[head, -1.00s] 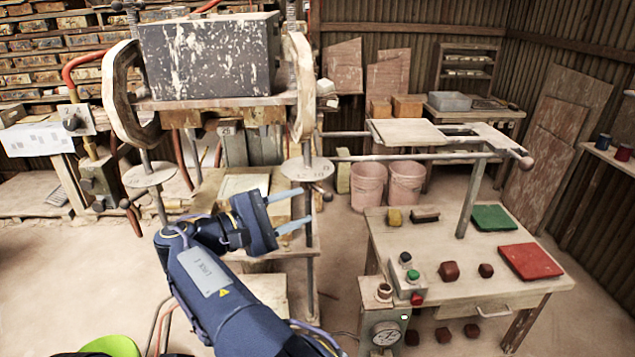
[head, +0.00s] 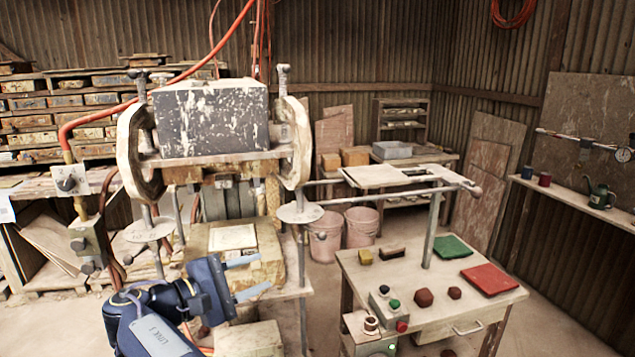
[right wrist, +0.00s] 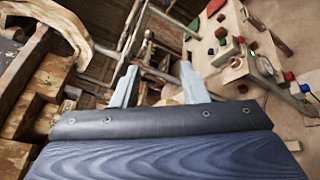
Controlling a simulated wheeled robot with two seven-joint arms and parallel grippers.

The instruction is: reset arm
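My right gripper (head: 247,278) is in the lower left of the head view, in front of the press (head: 212,120). Its two grey fingers are spread apart and point right, with nothing between them. In the right wrist view, the open fingers of the right gripper (right wrist: 158,88) also stand apart and empty. The press has a speckled dark block on top, curved clamps at its sides and a lower bed (head: 262,270) behind the gripper. My left gripper is in neither view.
A work table (head: 400,278) at the right carries a green mat (head: 449,247), a red mat (head: 490,279), dark red lumps (head: 424,297) and a button box (head: 388,310). Pink buckets (head: 361,226) stand behind. A wall shelf (head: 575,203) holds a watering can (head: 599,195).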

